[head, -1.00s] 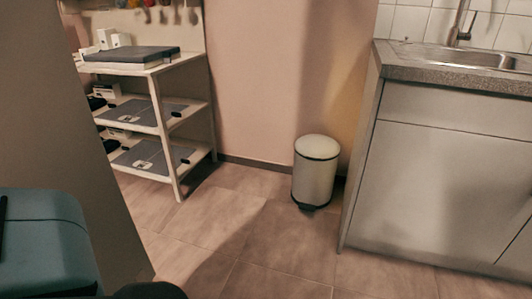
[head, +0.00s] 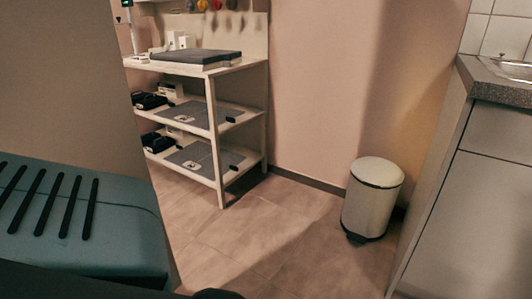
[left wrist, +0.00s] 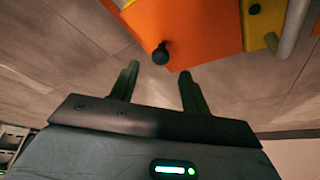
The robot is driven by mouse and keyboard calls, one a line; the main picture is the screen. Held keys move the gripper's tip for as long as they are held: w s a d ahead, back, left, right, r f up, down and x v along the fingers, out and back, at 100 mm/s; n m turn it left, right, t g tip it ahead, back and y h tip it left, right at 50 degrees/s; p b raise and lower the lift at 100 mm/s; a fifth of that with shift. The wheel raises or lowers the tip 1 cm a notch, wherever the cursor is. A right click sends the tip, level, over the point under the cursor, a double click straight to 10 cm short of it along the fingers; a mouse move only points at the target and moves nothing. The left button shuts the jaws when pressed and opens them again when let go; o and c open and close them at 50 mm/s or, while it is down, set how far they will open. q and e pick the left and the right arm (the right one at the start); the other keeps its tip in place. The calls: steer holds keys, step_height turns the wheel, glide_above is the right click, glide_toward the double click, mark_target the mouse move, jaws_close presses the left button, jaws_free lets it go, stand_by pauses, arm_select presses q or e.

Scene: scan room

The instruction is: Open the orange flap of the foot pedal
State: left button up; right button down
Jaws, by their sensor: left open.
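In the left wrist view, an orange panel (left wrist: 200,28), which looks like the flap, fills the top middle. A round black knob (left wrist: 160,53) sits near its lower left corner. Yellow parts (left wrist: 263,20) show beside the panel at the right, partly cut off by the frame. My left gripper (left wrist: 159,72) is open and empty. Its fingertips point toward the panel's corner, with the knob roughly between them in the picture; I see no clear contact. The head view shows neither the orange panel nor the grippers. My right gripper is in no view.
In the head view, a white shelf rack (head: 218,130) stands against the wall. A pale pedal bin (head: 372,198) stands right of it, next to a grey cabinet (head: 460,190). A brown-grey partition (head: 60,80) blocks the left. Tiled floor (head: 270,225) between is clear.

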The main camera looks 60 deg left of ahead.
arm_select(q)
steer(key=b+x, duration=0.2)
steer(key=x, duration=0.2)
steer(key=shift+w+f, duration=0.2)
steer(key=shift+f, duration=0.2)
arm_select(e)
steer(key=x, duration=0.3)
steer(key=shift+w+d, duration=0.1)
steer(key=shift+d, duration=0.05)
arm_select(q)
jaws_close()
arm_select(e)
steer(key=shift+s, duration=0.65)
